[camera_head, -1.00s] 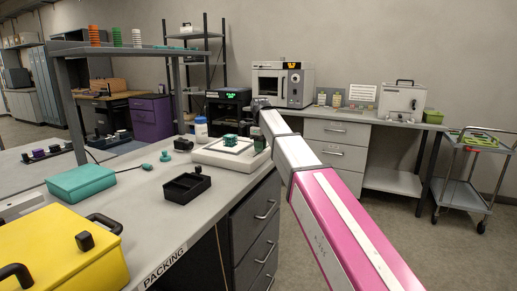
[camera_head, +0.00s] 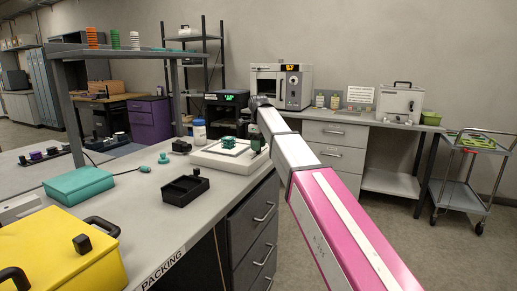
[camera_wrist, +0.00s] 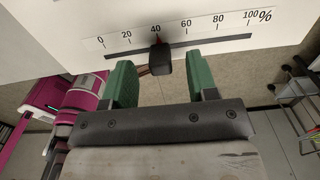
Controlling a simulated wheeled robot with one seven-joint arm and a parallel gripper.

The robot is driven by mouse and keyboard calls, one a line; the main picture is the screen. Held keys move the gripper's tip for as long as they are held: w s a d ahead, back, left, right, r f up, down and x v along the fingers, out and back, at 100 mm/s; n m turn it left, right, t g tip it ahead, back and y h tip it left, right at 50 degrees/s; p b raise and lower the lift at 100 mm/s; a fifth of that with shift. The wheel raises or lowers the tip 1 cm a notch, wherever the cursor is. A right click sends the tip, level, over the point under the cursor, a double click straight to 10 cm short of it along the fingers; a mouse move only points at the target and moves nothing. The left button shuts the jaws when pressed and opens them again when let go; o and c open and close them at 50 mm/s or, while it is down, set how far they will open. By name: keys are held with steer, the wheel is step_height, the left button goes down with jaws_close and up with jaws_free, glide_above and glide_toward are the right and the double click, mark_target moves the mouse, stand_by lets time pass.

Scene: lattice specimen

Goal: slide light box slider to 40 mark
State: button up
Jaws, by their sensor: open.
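The white light box (camera_head: 208,160) sits on the packing bench in the head view, with a green lattice piece (camera_head: 229,142) on top. In the wrist view its front face (camera_wrist: 200,20) carries a scale from 0 to 100%. The black slider knob (camera_wrist: 160,60) sits in a dark slot, its red pointer at about the 40 mark. My gripper (camera_wrist: 160,68) is open. Its green fingers stand on either side of the knob in the picture, with a visible gap on each side. In the head view the gripper is largely hidden behind my arm at the box's right end.
A black divided tray (camera_head: 186,190), a teal box (camera_head: 79,185) and a yellow case (camera_head: 55,255) stand on the bench. A white-and-blue jar (camera_head: 199,130) is behind the light box. Floor is open to the right, with a trolley (camera_head: 463,190) farther off.

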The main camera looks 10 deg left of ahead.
steer(key=shift+r, duration=2.05)
step_height(320, 180, up, 11)
steer(key=shift+s+f, duration=0.1)
steer(key=shift+s, duration=0.05)
